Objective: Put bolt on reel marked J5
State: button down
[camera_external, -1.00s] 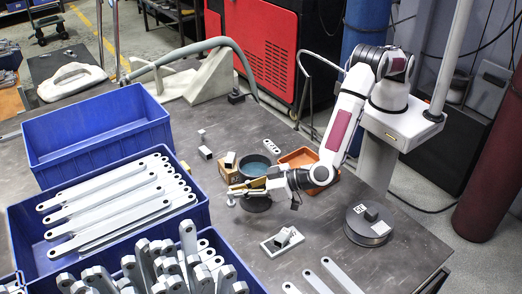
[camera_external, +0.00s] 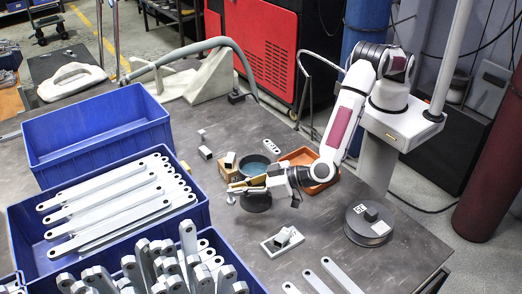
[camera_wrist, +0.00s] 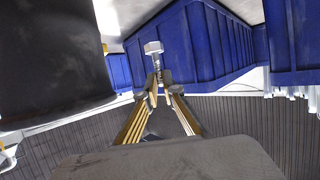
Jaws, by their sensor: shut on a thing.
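A large dark cylinder (camera_wrist: 50,60) fills the left of the wrist view. The label is too small to read surely.
Blue crates (camera_external: 98,137) with pale bracket bars stand at the left. A small cardboard box (camera_external: 229,172), a teal-topped round thing (camera_external: 252,164) and an orange tray (camera_external: 303,157) are behind my gripper. A white plate (camera_external: 282,243) with a block lies in front.

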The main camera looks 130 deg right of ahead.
jog(key=s+a+r+n+t+y, duration=0.15)
jog(key=s+a, duration=0.25)
jog(key=a, duration=0.6)
jog(key=s+a+r+n+y, duration=0.1)
jog(key=s+a+r, duration=0.3)
jog(key=a, duration=0.6)
jog(key=s+a+r+n+t+y, duration=0.1)
jog(key=s+a, duration=0.4)
jog(key=a, duration=0.4)
jog(key=s+a+r+m+h, duration=0.1)
jog(key=s+a, duration=0.1)
jog(key=s, duration=0.7)
jog(key=s+a+r+h, duration=0.1)
jog(key=s+a, duration=0.1)
jog(key=s, duration=0.6)
jog(key=s+d+m+g+h, duration=0.1)
jog(key=s+d+m+g, duration=0.1)
jog(key=s+d, duration=0.2)
jog(key=shift+d+r+m+g+h, duration=0.3)
jog(key=shift+d+m+g+h, duration=0.05)
jog(key=shift+d, duration=0.2)
notch_tip(320, 180, down, 6)
jog(key=shift+f, duration=0.15)
